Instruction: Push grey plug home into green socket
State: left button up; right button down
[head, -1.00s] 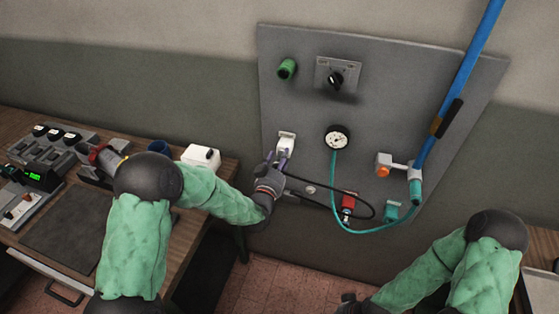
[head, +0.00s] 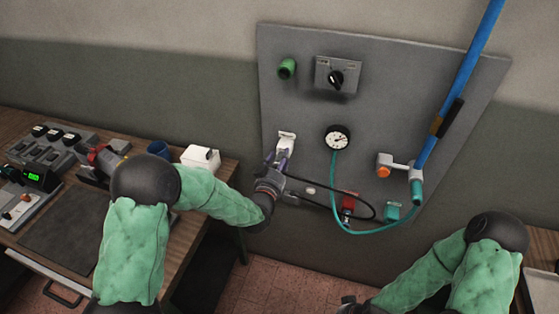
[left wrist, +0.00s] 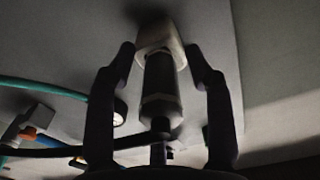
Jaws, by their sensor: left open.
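A grey plug (left wrist: 161,85) stands between the two fingers of my left gripper (left wrist: 165,65) in the left wrist view. Its far end meets a pale, whitish socket (left wrist: 160,38); how deep it sits I cannot tell. The left gripper (head: 281,157) is open, with a gap on each side of the plug. In the head view the whitish socket (head: 286,138) is on the wall panel just above the fingers, which mostly hide the plug. A teal-green socket (head: 393,211) is lower right on the panel. My right gripper (head: 348,300) barely shows at the bottom edge.
The grey panel (head: 400,100) also carries a green knob (head: 287,68), a rotary switch (head: 336,78), a gauge (head: 337,138), a red connector (head: 348,201) and an orange-tipped valve (head: 384,170). A black cable (head: 330,188) loops near my left gripper. A blue pipe (head: 455,95) runs at right.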

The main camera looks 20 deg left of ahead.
pick_arm(q)
jog(key=shift+c, duration=0.3)
grip_shut()
jog(key=shift+s, duration=0.1)
jog(key=shift+s+a+b, duration=0.1)
jog(key=shift+s+b, duration=0.4)
jog(key=shift+s, duration=2.35)
jog(key=shift+s, duration=0.2)
jog(key=shift+s, duration=0.85)
notch_tip(320, 180, up, 28)
jog(key=p, duration=1.7)
jog(key=shift+r, duration=0.15)
